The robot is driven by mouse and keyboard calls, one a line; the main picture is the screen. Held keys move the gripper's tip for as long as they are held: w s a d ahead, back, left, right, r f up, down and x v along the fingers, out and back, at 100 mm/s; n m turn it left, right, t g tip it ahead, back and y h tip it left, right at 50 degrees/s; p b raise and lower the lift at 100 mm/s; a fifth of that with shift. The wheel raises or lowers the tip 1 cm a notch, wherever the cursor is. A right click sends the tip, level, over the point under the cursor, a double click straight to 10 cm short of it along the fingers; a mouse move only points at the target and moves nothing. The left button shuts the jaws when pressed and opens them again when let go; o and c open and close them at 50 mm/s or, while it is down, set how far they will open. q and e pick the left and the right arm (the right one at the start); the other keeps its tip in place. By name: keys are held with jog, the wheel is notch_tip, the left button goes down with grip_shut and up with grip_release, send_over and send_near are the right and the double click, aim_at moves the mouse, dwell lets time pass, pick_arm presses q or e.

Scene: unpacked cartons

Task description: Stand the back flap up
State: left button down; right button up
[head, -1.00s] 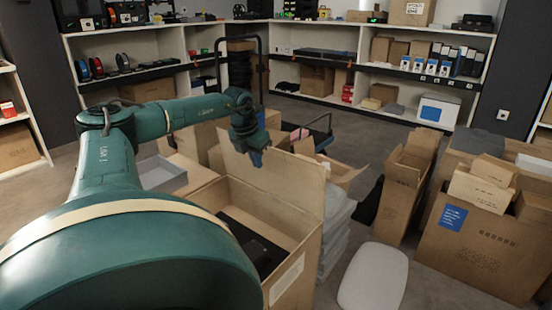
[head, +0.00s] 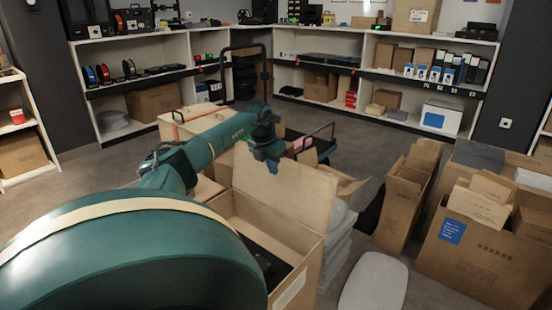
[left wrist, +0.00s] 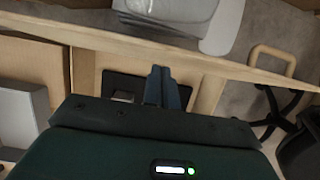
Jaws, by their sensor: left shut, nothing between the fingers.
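The open carton (head: 289,292) stands at the lower middle of the head view, with a dark item (head: 262,250) inside. Its back flap (head: 290,200) stands up, roughly upright, from the far side. My left gripper (head: 273,167) is shut and empty, with its fingertips overlapping the flap's upper edge in the head view. I cannot tell whether they touch it. In the left wrist view the shut fingers (left wrist: 163,86) point toward a long cardboard edge, with the dark item (left wrist: 120,88) beyond them. My right gripper is not in view.
A stack of pale bags (head: 337,245) stands right of the carton, beside a white rounded lid (head: 374,284). A tall open carton (head: 402,205) and a large carton (head: 480,255) are at the right. A trolley (head: 325,143) and more cartons stand behind. Shelves line the back.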

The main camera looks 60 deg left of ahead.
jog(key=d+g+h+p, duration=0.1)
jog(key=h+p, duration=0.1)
jog(key=p, duration=0.4)
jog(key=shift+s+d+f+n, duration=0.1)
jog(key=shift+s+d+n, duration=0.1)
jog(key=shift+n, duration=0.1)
dwell(0.4)
